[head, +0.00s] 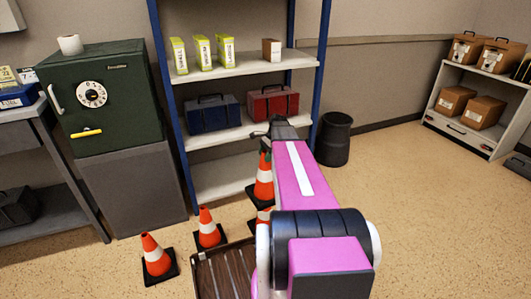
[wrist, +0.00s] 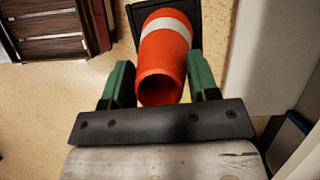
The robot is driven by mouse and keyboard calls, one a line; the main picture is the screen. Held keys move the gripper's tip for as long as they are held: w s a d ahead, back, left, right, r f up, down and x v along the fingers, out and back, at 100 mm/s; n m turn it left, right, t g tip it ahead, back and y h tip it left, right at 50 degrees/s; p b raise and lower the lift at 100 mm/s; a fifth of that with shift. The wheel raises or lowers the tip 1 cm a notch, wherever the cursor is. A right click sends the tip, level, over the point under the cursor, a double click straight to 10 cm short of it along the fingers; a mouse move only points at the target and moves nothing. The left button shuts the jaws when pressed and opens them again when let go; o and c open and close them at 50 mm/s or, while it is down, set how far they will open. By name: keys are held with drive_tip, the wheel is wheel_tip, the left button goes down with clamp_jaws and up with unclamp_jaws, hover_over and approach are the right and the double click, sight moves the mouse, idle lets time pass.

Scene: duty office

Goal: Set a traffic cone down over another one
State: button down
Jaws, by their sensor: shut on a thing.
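My gripper (head: 265,138) is at the top of an orange traffic cone (head: 264,175) with a white band and black base. In the wrist view the green fingers of my gripper (wrist: 160,84) stand on both sides of the open top of this cone (wrist: 162,60). Directly below its base in the head view, part of another cone (head: 264,216) shows; my arm hides the rest. I cannot tell whether the two cones touch. Two more cones, one at the front left (head: 155,258) and one further back (head: 208,232), stand upright on the floor.
A brown slatted crate (head: 224,272) stands in front of the cones. The shelf rack (head: 225,185) is close behind the held cone, with a dark bin (head: 334,140) to its right. A green safe (head: 105,110) stands at left.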

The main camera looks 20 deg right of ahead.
drive_tip(key=shift+f, duration=11.6)
drive_tip(key=shift+c, duration=1.5)
unclamp_jaws()
drive_tip(key=v, duration=1)
drive_tip(key=shift+d+r, duration=0.1)
drive_tip(key=shift+r, duration=0.3)
drive_tip(key=s+a+r+n+h, duration=0.2)
drive_tip(key=s+a+r+n, duration=0.4)
drive_tip(key=a, duration=0.5)
drive_tip(key=s+a+r+n+h, duration=0.2)
drive_tip(key=s+a+r+n, duration=0.4)
drive_tip(key=s+a+n, duration=0.4)
drive_tip(key=s+a, duration=0.2)
drive_tip(key=s, duration=0.1)
drive_tip(key=shift+r+n+t+h, duration=0.3)
